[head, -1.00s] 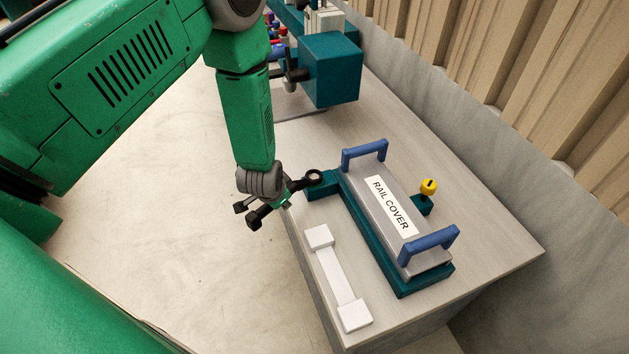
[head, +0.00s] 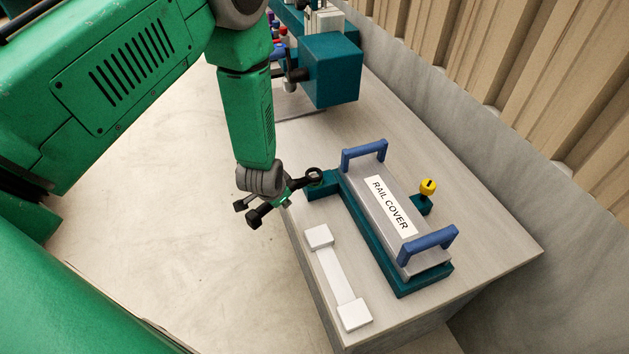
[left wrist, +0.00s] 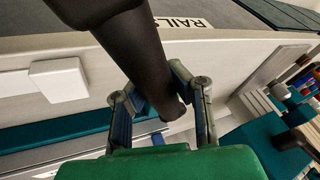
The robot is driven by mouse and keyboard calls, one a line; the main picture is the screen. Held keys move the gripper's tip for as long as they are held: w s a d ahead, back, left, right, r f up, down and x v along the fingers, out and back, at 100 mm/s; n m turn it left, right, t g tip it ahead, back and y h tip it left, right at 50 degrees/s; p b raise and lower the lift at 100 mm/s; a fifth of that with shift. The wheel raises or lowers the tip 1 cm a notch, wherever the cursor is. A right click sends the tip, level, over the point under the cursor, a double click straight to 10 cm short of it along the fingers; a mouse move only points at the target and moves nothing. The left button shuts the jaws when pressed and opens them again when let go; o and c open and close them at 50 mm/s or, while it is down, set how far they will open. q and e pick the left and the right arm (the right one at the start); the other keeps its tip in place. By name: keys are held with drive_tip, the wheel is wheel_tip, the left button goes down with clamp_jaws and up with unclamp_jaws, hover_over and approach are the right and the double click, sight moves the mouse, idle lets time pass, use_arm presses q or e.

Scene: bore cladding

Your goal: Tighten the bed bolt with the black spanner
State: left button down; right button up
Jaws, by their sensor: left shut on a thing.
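My left gripper (head: 284,199) is shut on the black spanner (head: 300,184). The bed bolt cannot be made out; the ring covers that spot, and I cannot tell whether the ring is seated. In the left wrist view the spanner's dark handle (left wrist: 142,55) runs between the fingers of my left gripper (left wrist: 163,95). My right gripper is not in view.
A grey rail cover (head: 377,187) with blue handles lies on the bed. A yellow knob (head: 429,186) stands behind it. A white bar with square ends (head: 336,277) lies in front. A large teal block (head: 331,70) stands farther back, and a corrugated wall runs behind.

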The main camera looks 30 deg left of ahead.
use_arm(q)
drive_tip(key=shift+r, duration=3.85)
drive_tip(key=shift+s+a+r, duration=0.25)
drive_tip(key=shift+s+r, duration=0.25)
drive_tip(key=shift+s, duration=0.3)
drive_tip(key=shift+s+a+r, duration=0.2)
drive_tip(key=shift+s+r, duration=0.3)
drive_tip(key=shift+s, duration=0.35)
drive_tip(key=shift+s+a+r, duration=0.25)
drive_tip(key=shift+s+r, duration=0.25)
drive_tip(key=shift+s, duration=0.3)
drive_tip(key=shift+w, duration=0.1)
